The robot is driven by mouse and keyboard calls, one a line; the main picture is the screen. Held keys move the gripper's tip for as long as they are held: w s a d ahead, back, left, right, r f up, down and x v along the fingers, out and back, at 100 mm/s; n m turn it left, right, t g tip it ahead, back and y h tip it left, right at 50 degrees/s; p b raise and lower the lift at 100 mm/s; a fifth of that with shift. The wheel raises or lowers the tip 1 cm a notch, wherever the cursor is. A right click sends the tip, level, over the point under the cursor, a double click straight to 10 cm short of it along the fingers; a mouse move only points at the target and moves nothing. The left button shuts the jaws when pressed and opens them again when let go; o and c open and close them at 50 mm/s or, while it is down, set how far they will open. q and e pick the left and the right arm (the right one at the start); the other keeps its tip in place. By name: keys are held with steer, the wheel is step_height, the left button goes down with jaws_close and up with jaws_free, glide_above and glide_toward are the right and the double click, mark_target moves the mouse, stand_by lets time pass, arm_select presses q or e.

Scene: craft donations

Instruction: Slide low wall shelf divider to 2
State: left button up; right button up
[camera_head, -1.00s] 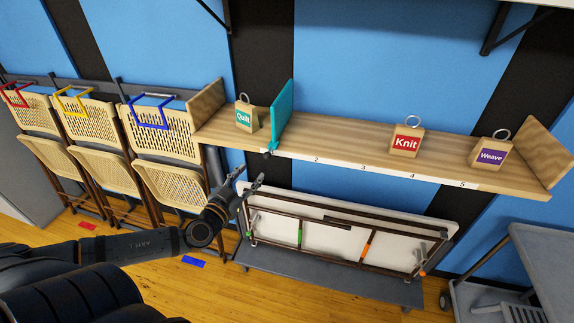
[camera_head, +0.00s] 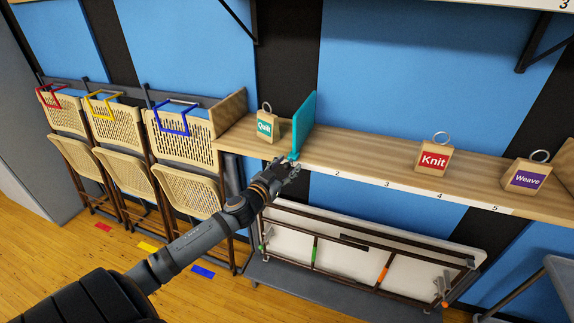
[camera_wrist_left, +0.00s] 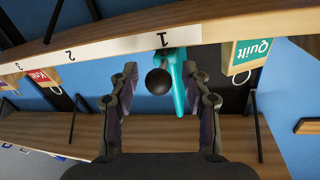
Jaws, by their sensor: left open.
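The low wall shelf (camera_head: 375,153) is a wooden board with a numbered white strip (camera_head: 400,189) along its front edge. The teal divider (camera_head: 303,122) stands upright on it near the left end, just right of the Quilt block. In the left wrist view, the divider (camera_wrist_left: 178,95) has a dark round knob (camera_wrist_left: 158,82) at its front, by the number 1. My left gripper (camera_head: 292,168) is at the shelf's front edge, at the divider's base. Its fingers (camera_wrist_left: 163,90) are open, one on each side of the knob, with gaps visible. My right gripper is not in view.
A Quilt block (camera_head: 267,125) stands left of the divider. Knit (camera_head: 434,159) and Weave (camera_head: 526,177) blocks stand further right, with bare shelf between divider and Knit. Folded chairs (camera_head: 180,140) hang at left. A folded table (camera_head: 370,245) stands below the shelf.

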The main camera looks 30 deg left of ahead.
arm_select(q)
steer(key=shift+w+d, duration=0.1)
steer(key=shift+w, duration=0.1)
jaws_close()
stand_by(0.3)
